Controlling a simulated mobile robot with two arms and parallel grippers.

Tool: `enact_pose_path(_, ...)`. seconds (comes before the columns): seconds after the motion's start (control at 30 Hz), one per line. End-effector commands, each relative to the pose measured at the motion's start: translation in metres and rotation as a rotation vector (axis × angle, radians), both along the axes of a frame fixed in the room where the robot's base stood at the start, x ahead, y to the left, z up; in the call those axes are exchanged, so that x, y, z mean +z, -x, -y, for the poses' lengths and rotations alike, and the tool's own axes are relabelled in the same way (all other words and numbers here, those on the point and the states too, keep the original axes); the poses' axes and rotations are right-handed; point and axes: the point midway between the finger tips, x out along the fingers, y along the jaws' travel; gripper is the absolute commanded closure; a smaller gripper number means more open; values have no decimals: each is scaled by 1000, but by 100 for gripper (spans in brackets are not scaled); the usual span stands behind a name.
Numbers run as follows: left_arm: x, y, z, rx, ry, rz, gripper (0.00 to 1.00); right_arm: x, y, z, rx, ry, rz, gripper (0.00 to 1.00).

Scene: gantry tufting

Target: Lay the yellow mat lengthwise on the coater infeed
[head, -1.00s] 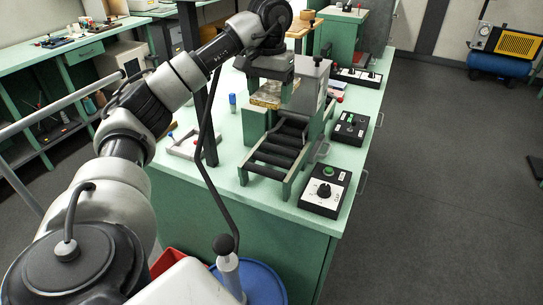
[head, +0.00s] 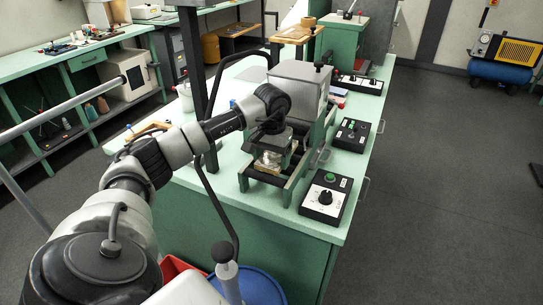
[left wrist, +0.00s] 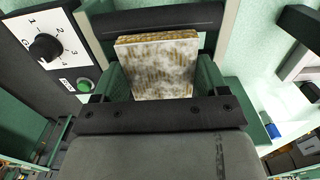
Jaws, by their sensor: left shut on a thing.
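My left gripper (head: 268,150) is above the front end of the coater infeed (head: 297,187), a short roller bed between green side rails. It is shut on the yellow mat (head: 267,163), a small pale slab. In the left wrist view the mat (left wrist: 158,68) has a whitish, brown-mottled face and a yellow-brown edge. It sits between the two green fingers, with a dark roller (left wrist: 160,22) just beyond it. Whether the mat touches the rollers is unclear. My gripper and arm hide most of the rollers. My right gripper is not in view.
The grey coater housing (head: 298,85) stands behind the infeed. A dial box (head: 325,196) and a button box (head: 350,133) stand on the bench to the right. A dark upright post (head: 197,80) rises to the left, close to my arm.

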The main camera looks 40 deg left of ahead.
Motion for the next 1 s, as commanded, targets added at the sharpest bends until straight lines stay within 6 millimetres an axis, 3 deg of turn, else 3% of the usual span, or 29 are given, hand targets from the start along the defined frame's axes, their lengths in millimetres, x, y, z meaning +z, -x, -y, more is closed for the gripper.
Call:
enact_pose_path(0.3,-4,0,0,0,0,1,50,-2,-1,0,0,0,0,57)
enact_pose_path(0.33,-4,0,0,0,0,1,25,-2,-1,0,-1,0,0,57)
enact_pose_path(0.5,-3,0,0,0,0,1,1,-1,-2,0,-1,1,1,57)
enact_pose_path(0.83,1,0,0,0,-1,3,1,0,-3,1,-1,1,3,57)
enact_pose_path(1.0,25,-1,-1,1,-2,8,1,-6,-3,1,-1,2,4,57)
